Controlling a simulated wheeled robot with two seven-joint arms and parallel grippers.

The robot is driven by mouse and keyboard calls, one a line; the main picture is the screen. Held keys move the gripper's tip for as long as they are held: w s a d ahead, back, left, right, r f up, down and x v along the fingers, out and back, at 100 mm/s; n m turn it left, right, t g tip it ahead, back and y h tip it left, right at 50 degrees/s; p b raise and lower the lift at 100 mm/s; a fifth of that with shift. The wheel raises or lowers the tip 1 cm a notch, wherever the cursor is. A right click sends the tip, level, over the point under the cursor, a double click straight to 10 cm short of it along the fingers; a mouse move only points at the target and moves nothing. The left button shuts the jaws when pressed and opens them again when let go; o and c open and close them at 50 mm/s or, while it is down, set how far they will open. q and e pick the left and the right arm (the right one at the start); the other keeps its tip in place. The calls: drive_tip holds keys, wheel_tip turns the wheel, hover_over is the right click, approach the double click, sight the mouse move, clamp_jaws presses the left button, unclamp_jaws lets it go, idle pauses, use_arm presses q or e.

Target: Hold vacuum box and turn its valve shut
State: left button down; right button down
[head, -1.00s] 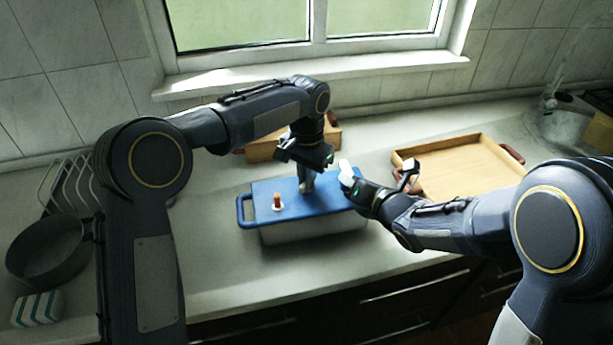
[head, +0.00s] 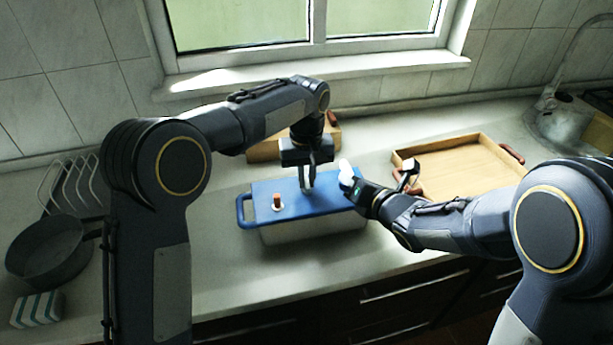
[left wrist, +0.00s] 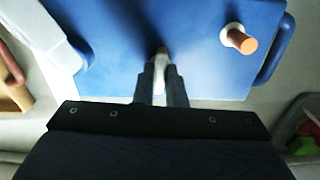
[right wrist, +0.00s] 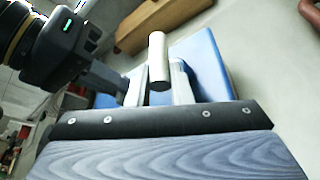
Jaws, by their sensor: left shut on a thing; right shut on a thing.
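The vacuum box (head: 315,228) has a pale body and a blue lid (head: 285,190), and stands on the counter. An orange-brown peg in a white collar (left wrist: 240,40) rises from the lid's left part. My left gripper (head: 308,186) points down at the middle of the lid, shut on the small pale valve (left wrist: 160,62), which its fingers mostly hide. My right gripper (head: 352,178) is at the box's right end. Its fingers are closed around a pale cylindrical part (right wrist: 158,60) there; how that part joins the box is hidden.
A wooden tray (head: 455,165) lies at the right, behind my right arm. Another wooden piece (head: 262,150) is behind the box. A pan (head: 50,250), a wire rack (head: 75,185) and a striped sponge (head: 38,308) are at the left. The counter front of the box is clear.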

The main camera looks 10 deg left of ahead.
sight(306, 181)
use_arm(q)
drive_tip(key=shift+n, duration=0.4)
drive_tip(key=c, duration=1.5)
unclamp_jaws()
wheel_tip(306, 181, up, 12)
